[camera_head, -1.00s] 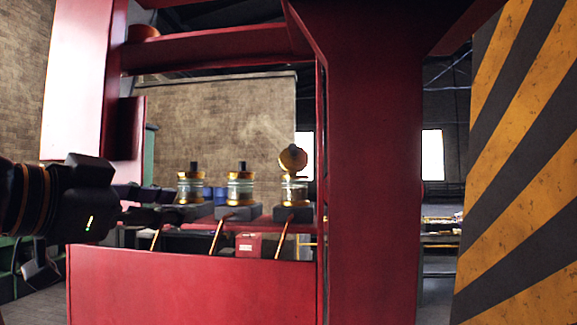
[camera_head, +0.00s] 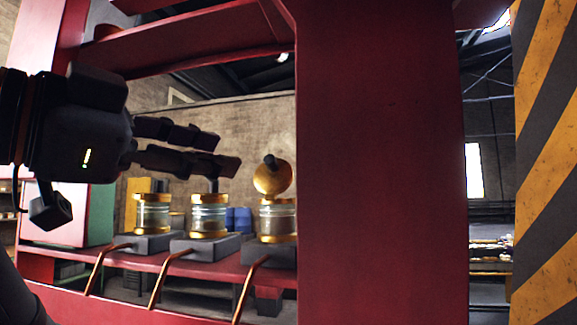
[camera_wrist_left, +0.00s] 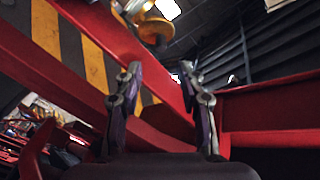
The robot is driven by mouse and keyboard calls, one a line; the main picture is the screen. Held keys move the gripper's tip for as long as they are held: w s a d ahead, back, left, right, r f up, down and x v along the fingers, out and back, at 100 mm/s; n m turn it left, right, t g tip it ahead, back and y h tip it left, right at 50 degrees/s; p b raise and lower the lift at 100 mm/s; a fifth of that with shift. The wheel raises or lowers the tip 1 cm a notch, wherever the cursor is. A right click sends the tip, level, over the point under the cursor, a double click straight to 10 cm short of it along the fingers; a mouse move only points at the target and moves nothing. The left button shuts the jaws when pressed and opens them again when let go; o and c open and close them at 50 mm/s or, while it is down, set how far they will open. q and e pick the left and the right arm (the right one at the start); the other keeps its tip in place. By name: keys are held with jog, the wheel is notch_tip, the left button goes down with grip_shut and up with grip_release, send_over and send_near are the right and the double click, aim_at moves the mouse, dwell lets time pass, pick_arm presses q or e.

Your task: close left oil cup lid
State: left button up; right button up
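Three glass oil cups with gold rims stand in a row in the head view. The rightmost cup (camera_head: 278,217) has its round gold lid (camera_head: 271,178) standing open above it. The left cup (camera_head: 152,214) and the middle cup (camera_head: 208,220) appear closed, with the fingers partly hiding the middle one's top. My left gripper (camera_head: 228,153) is above the middle cup, its fingertips pointing right and short of the open lid. Its fingers are apart and empty in the left wrist view (camera_wrist_left: 160,75). A gold round part (camera_wrist_left: 155,28) shows beyond them there. My right gripper is not in view.
The cups sit on grey blocks on a red ledge (camera_head: 130,260), with copper pipes (camera_head: 170,275) in front. A wide red post (camera_head: 382,170) stands just right of the open cup. A red beam (camera_head: 185,45) crosses above. A striped panel (camera_head: 548,170) is far right.

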aim_at(267, 160)
pick_arm(q)
jog(key=p+x, duration=0.1)
jog(key=x, duration=0.2)
jog(key=p+x, duration=0.1)
jog(key=x, duration=0.3)
jog(key=shift+s+r, duration=0.1)
jog(key=shift+r, duration=0.15)
jog(key=shift+p+x, duration=0.45)
jog(key=shift+x, duration=0.55)
jog(key=shift+a+f, duration=0.1)
jog(key=c, duration=0.4)
grip_shut()
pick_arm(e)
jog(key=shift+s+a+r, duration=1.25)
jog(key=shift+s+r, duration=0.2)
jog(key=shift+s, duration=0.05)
